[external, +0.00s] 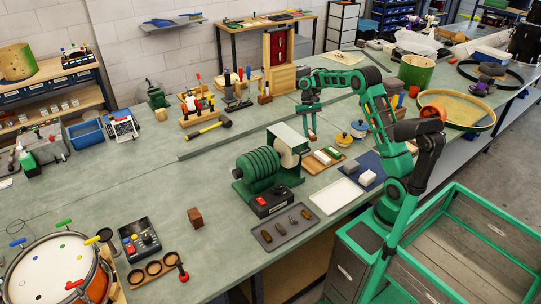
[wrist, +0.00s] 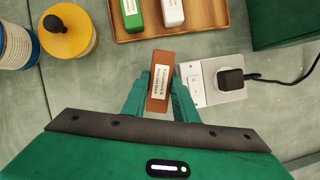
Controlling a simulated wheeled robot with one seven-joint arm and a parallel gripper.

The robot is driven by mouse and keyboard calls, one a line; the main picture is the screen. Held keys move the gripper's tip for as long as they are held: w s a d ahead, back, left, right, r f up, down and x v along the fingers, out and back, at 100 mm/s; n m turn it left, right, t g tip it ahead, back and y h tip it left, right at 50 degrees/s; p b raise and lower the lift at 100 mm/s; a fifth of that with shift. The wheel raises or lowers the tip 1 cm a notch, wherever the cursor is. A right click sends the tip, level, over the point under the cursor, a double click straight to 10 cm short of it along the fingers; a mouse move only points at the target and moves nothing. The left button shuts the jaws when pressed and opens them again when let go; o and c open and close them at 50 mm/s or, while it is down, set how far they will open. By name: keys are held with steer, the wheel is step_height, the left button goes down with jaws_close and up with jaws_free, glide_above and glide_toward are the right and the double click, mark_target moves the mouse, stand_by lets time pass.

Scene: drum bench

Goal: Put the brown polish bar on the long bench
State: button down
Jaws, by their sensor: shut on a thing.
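The brown polish bar (wrist: 158,88) with a pale label is between the two fingers of my gripper (wrist: 160,100) in the wrist view. The gripper is shut on it. In the external view my gripper (external: 311,128) points down over the long bench (external: 110,192), behind the wooden tray (external: 312,168); the bar shows small at its tips. The tray (wrist: 200,32) is ahead of the bar in the wrist view and holds a green bar (wrist: 132,14) and a white bar (wrist: 172,12). I cannot tell how high the brown bar is above the bench top.
A white socket box (wrist: 215,80) with a black plug is right beside the bar. The green polishing machine (external: 262,170) stands left of the tray, a white tray (external: 338,196) in front. The bench's left middle has free room.

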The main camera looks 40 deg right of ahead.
steer(key=s+a+r, duration=0.3)
steer(key=s+a, duration=0.4)
steer(key=m, duration=0.1)
glide_above(311, 166)
steer(key=w, duration=0.1)
steer(key=shift+d+f, duration=0.2)
steer(key=shift+f, duration=2.85)
steer(key=shift+f, duration=0.3)
steer(key=shift+s+f, duration=0.15)
steer(key=shift+f, duration=0.25)
